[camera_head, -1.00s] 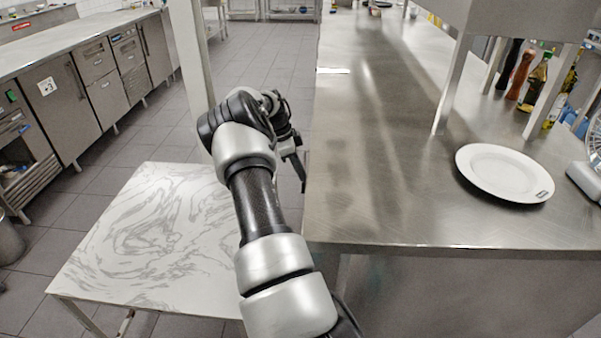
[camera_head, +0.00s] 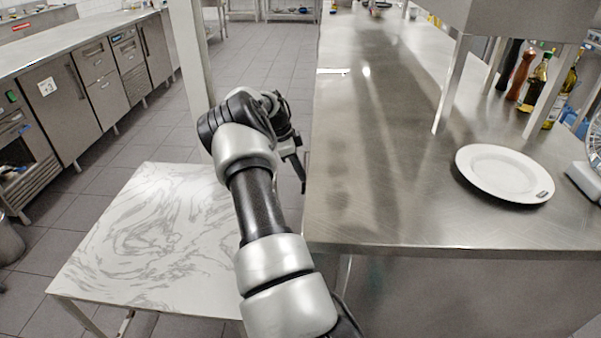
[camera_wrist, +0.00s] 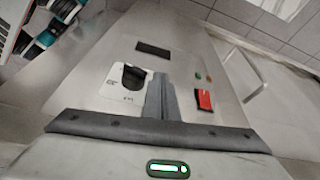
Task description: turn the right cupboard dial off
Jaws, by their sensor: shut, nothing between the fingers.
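In the wrist view, a black dial (camera_wrist: 132,77) sits on a white plate on a grey metal panel (camera_wrist: 178,62). My gripper's fingers (camera_wrist: 158,98) are shut and empty. They appear just right of the dial, between it and a red switch (camera_wrist: 204,99). I cannot tell whether they touch the dial or panel. The dial's markings are too small to read. The dial does not show there. Only one dial is in view.
The panel also has a dark rectangle (camera_wrist: 153,48) and small green and orange lights. A steel counter (camera_head: 400,190) carries a white plate (camera_head: 504,173) and bottles (camera_head: 537,80). A low marble-patterned table (camera_head: 150,240) stands at left. The tiled floor beyond is clear.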

